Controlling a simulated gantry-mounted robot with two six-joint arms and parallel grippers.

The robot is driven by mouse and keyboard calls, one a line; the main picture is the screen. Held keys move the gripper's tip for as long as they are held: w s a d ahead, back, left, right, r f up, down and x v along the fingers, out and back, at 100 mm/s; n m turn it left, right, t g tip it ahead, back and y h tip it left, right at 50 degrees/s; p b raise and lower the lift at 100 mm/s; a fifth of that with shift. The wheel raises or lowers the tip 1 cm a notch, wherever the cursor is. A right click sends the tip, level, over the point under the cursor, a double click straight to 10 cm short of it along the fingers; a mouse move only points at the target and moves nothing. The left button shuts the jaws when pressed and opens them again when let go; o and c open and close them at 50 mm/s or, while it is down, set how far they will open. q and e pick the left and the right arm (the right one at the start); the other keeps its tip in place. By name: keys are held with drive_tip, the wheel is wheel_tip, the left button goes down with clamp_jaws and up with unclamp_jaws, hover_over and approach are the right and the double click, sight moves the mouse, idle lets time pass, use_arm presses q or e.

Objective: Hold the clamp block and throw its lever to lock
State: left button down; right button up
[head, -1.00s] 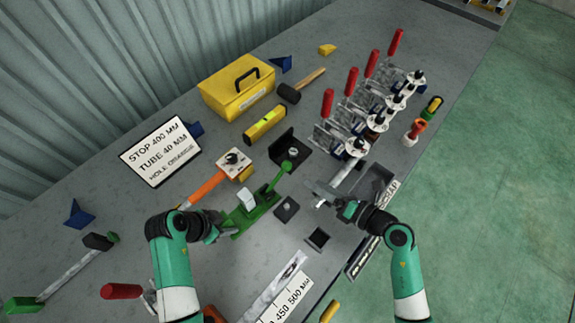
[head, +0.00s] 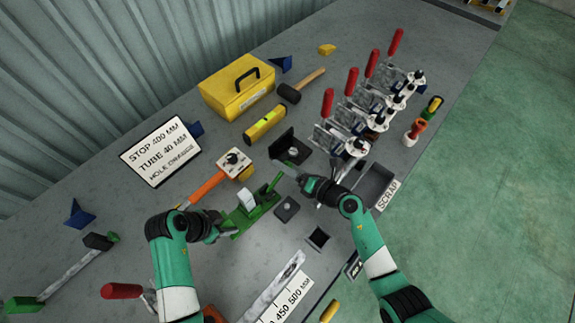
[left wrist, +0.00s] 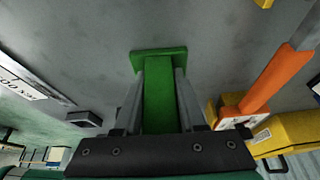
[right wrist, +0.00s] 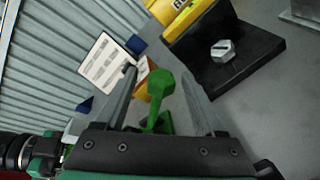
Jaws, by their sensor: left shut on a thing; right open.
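The green clamp block (head: 250,214) stands on the grey bench in the head view, with a pale block at its middle. My left gripper (head: 222,232) is shut on its near-left end; the left wrist view shows the green body (left wrist: 160,95) between the two fingers. The clamp's green lever (right wrist: 160,92) has a knobbed end and shows between the spread fingers of my right gripper (right wrist: 172,80). My right gripper is open, and I cannot tell whether either finger touches the lever. In the head view the lever slants up to the right.
A black angle bracket (head: 291,148) with a bolt stands just beyond the lever. Several red-handled toggle clamps (head: 350,120) stand to the right. An orange-handled tool (head: 208,186), a small dark plate (head: 287,209) and the scrap tray (head: 374,185) are nearby.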

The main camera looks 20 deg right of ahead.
clamp_jaws()
idle(1.3)
